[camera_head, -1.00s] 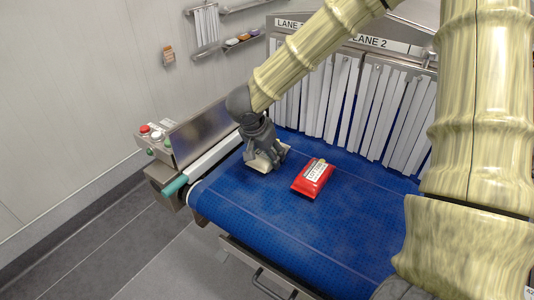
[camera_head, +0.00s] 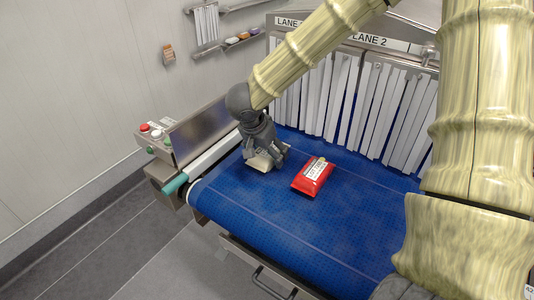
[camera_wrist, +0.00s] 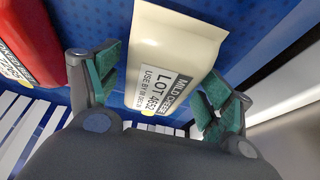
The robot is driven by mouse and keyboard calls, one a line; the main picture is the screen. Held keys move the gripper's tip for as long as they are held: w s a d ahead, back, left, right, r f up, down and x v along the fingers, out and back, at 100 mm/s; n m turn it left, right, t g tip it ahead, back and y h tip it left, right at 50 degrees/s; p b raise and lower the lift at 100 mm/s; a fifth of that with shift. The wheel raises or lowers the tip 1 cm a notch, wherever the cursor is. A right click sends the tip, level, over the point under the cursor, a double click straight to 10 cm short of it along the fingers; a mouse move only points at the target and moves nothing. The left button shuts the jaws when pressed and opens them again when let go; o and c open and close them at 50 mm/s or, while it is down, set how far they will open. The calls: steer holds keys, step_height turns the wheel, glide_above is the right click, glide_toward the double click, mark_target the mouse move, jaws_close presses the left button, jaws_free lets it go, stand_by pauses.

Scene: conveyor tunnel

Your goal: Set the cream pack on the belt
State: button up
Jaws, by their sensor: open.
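The cream pack (camera_wrist: 170,50) lies on the blue belt, its label reading "MILD CHEESE" and "LOT 4652" in the wrist view. In the head view the cream pack (camera_head: 259,162) shows beneath my gripper, partly hidden by it. My gripper (camera_head: 268,156) is low over the left end of the blue belt (camera_head: 300,225). In the wrist view my gripper (camera_wrist: 155,88) is open, with one green-padded finger on each side of the pack's near end. A small gap shows between the left pad and the pack; contact at the right is hard to tell.
A red pack (camera_head: 313,176) lies on the belt just right of my gripper. White strip curtains (camera_head: 385,112) hang behind under the lane signs. A button box (camera_head: 152,137) and steel plate (camera_head: 200,130) stand at the left. The front of the belt is clear.

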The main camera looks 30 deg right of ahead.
steer(key=v, duration=1.1)
steer(key=shift+s+a+r+b, duration=0.15)
steer(key=shift+a+r+b, duration=0.15)
steer(key=shift+b, duration=0.1)
